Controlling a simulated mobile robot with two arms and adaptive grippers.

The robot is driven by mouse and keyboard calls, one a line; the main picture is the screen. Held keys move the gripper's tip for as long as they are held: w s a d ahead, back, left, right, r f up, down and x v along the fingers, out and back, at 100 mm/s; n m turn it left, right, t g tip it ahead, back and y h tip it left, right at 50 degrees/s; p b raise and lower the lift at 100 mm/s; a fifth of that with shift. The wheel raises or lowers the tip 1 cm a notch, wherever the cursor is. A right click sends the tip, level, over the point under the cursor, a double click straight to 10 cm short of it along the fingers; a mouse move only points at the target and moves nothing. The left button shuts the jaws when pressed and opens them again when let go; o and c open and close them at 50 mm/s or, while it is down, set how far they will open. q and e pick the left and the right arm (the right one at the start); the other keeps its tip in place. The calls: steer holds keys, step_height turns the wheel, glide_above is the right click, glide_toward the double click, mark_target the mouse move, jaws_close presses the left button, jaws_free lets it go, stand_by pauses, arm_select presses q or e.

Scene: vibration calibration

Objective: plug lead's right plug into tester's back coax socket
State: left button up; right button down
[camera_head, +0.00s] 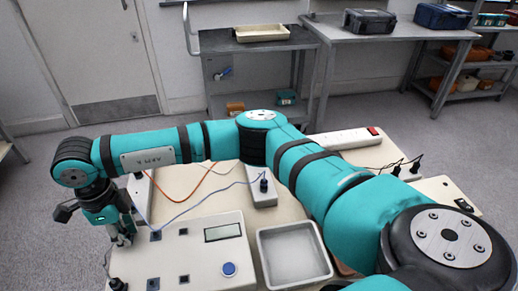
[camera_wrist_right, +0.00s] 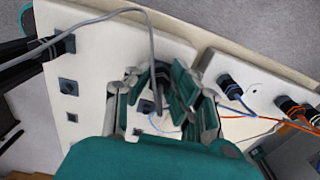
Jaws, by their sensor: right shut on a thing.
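The tester (camera_head: 205,255) is a pale box with a display, a blue button and several dark sockets on top. My right gripper (camera_head: 122,238) points down at the tester's back left corner. In the right wrist view it is shut on the lead's right plug (camera_wrist_right: 159,82), a dark plug on a grey cable. The lead's other plug (camera_head: 117,284) stands at the tester's front left; it also shows in the wrist view (camera_wrist_right: 65,43). My fingers hide the spot under the held plug, so I cannot tell whether it touches the back coax socket. My left gripper is not in view.
An empty pale tray (camera_head: 293,252) stands right of the tester. Behind are a small box with a dark plug (camera_head: 263,185), loose blue and orange leads (camera_head: 190,190) and a power strip (camera_head: 345,138). My right arm spans the bench above them.

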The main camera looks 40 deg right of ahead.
mark_target(123, 231)
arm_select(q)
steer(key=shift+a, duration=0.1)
arm_select(e)
steer(key=c, duration=1.1)
jaws_free()
steer(key=shift+r, duration=0.1)
steer(key=shift+r, duration=0.2)
steer(key=shift+r+p, duration=0.5)
steer(key=shift+r, duration=0.15)
steer(key=shift+r+p, duration=0.75)
steer(key=shift+r, duration=0.8)
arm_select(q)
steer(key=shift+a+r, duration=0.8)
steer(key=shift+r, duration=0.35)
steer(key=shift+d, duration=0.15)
